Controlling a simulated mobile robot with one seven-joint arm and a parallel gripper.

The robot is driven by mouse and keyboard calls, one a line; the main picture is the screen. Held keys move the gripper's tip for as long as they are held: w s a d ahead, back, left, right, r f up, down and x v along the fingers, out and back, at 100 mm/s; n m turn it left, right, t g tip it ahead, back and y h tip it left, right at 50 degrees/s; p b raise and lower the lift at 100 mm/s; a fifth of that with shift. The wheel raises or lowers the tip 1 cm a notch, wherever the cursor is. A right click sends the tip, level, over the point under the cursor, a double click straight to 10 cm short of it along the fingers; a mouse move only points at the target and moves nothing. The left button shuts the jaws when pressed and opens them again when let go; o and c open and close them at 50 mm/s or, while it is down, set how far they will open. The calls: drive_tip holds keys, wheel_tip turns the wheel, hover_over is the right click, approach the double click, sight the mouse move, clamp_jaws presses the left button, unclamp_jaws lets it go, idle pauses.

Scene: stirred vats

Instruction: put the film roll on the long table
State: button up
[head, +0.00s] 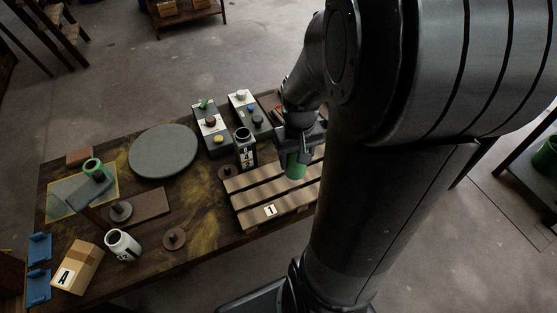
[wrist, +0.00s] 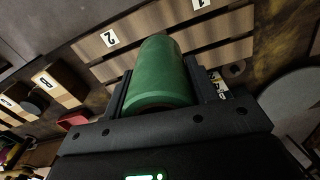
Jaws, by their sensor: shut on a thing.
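My gripper (head: 297,140) is shut on a green cylinder (head: 296,165), which looks like the film roll. In the wrist view the green roll (wrist: 160,75) lies lengthwise between the two fingers. My gripper holds it over the slatted wooden pallet (head: 250,193), near its back edge. I cannot tell whether the roll touches the slats. The pallet rests on the right part of the long dark wooden table (head: 205,200). It bears a label 1 in the head view and labels 1 and 2 in the wrist view. My arm hides the table's right end.
A grey disc (head: 163,151), two button boxes (head: 212,130) and a black-and-white container (head: 243,150) stand near the pallet. A white mug (head: 122,245), a carton marked A (head: 77,267) and blue brackets (head: 38,270) are at the left. Bare tabletop shows left of the pallet.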

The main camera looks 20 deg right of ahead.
drive_tip(key=w+a+f+n, duration=0.1)
drive_tip(key=w+a+f, duration=0.1)
drive_tip(key=w+a, duration=0.55)
drive_tip(key=w+a+f, duration=0.2)
drive_tip(key=w+a, duration=0.2)
drive_tip(key=a, duration=0.7)
drive_tip(key=shift+w+a+f, duration=0.3)
drive_tip(key=shift+a+f, duration=1.45)
drive_tip(key=shift+a, duration=0.15)
drive_tip(key=shift+w+a+f, duration=0.3)
drive_tip(key=shift+a+f, duration=1.5)
drive_tip(key=shift+a, duration=0.1)
drive_tip(key=shift+w+a+f, duration=0.3)
drive_tip(key=shift+a+f, duration=1.45)
drive_tip(key=shift+a, duration=0.15)
drive_tip(key=shift+f, duration=0.15)
drive_tip(key=o, duration=1.1)
